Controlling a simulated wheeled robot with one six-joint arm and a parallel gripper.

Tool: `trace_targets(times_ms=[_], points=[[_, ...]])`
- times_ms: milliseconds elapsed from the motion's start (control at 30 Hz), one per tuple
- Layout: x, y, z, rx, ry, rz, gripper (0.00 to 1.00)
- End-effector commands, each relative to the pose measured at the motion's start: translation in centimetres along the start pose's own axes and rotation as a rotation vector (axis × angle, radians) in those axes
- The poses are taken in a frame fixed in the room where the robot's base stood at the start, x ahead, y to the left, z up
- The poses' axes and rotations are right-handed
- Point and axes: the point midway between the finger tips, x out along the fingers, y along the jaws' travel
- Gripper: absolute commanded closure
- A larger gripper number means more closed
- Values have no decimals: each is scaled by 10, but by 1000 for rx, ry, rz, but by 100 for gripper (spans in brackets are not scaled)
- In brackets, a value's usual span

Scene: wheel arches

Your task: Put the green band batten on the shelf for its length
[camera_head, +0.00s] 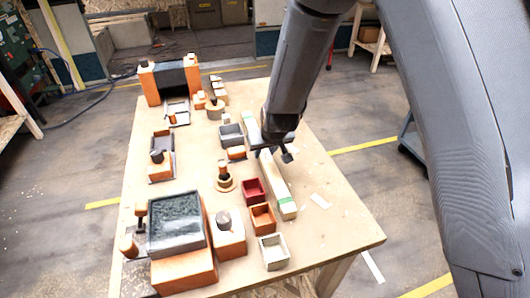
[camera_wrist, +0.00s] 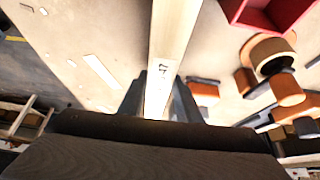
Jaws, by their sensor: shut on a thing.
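The green band batten (camera_head: 280,187) is a long pale wooden bar with a green band near its near end. It lies lengthwise along the right part of the table. The green band is not visible there. I cannot tell whether the batten touches the tabletop. No shelf for its length can be clearly made out.
Red (camera_head: 253,190), orange (camera_head: 262,218) and pale (camera_head: 273,252) open boxes stand left of the batten's near end on the table (camera_head: 335,230). A large dark-topped orange block (camera_head: 177,222) stands front left. The table right of the batten is mostly clear, with flat white strips.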

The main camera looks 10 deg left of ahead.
Motion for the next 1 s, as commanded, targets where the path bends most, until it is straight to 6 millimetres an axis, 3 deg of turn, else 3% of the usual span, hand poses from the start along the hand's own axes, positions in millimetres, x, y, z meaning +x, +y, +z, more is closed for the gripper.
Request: trace_targets(times_ms=[333, 367, 467, 800, 1000], points=[[3, 0, 1, 0, 2, 0, 100], [3, 0, 1, 0, 0, 0, 66], [2, 0, 1, 0, 0, 0, 50], [0, 0, 0, 0, 0, 0, 50], [-19, 0, -1, 0, 1, 0, 50]])
